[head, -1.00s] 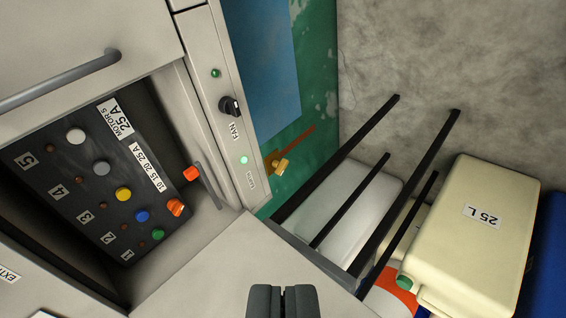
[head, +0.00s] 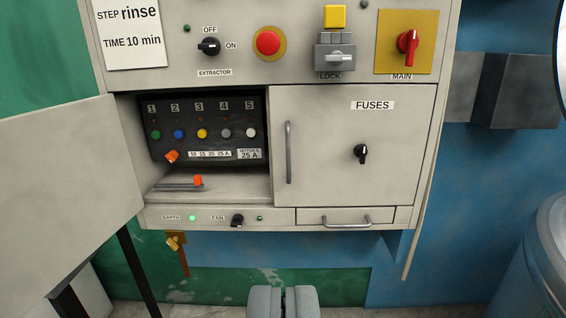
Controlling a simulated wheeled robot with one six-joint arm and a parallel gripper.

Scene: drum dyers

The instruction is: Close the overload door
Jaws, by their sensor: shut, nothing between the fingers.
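The overload door is most likely the large plain grey panel (head: 70,195) that stands swung open at the left in the head view, its left part cut off by the frame. Its handle is not visible from here. Beside it is the open compartment with a black panel (head: 207,130) of several numbered coloured buttons and an orange pointer (head: 172,156). A grey rod with an orange tip (head: 198,180) lies low in the compartment. My gripper (head: 284,300) is shut and empty at the bottom centre, apart from the door and the cabinet.
The closed fuses door (head: 345,180) has a vertical handle and a black knob. Below are a fan switch (head: 237,220) and a small drawer (head: 345,217). A brass valve (head: 175,241) hangs below the cabinet. Dark rails (head: 138,270) stand lower left, a blue drum (head: 540,260) lower right.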

